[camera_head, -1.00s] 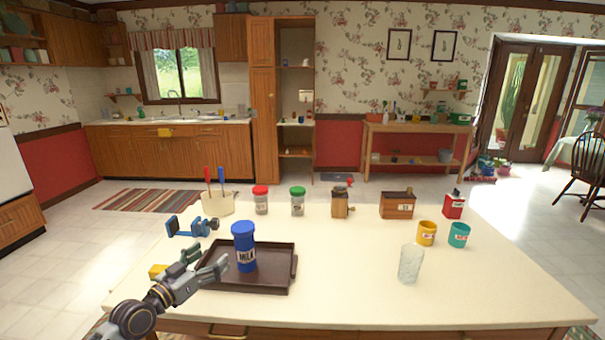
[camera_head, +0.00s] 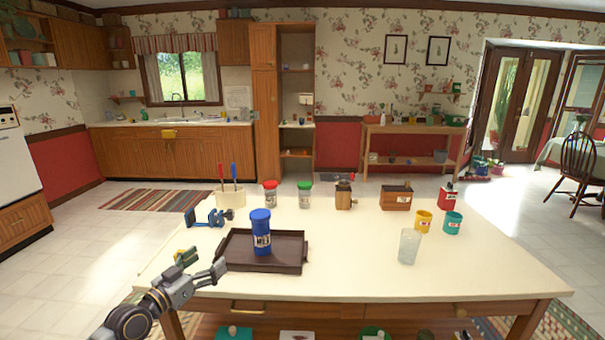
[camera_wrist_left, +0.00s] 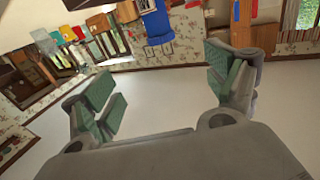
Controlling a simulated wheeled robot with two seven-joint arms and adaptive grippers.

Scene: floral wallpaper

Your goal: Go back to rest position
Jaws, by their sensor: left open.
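My left gripper (camera_head: 203,265) is open and empty at the table's front left, just left of the dark tray. Its two spread fingers with green pads also show in the left wrist view (camera_wrist_left: 165,90), with nothing between them. A blue milk container (camera_head: 261,232) stands upright on the dark brown tray (camera_head: 290,268), apart from the gripper. The blue container also shows in the wrist view (camera_wrist_left: 157,22), beyond the fingers. My right gripper is not in view.
On the cream table (camera_head: 350,270) stand a glass (camera_head: 409,246), a yellow mug (camera_head: 423,221), a teal mug (camera_head: 453,223), a blue clamp-like tool (camera_head: 207,217), a red-lidded jar (camera_head: 270,194) and a green-lidded jar (camera_head: 304,195). The table's front middle is clear.

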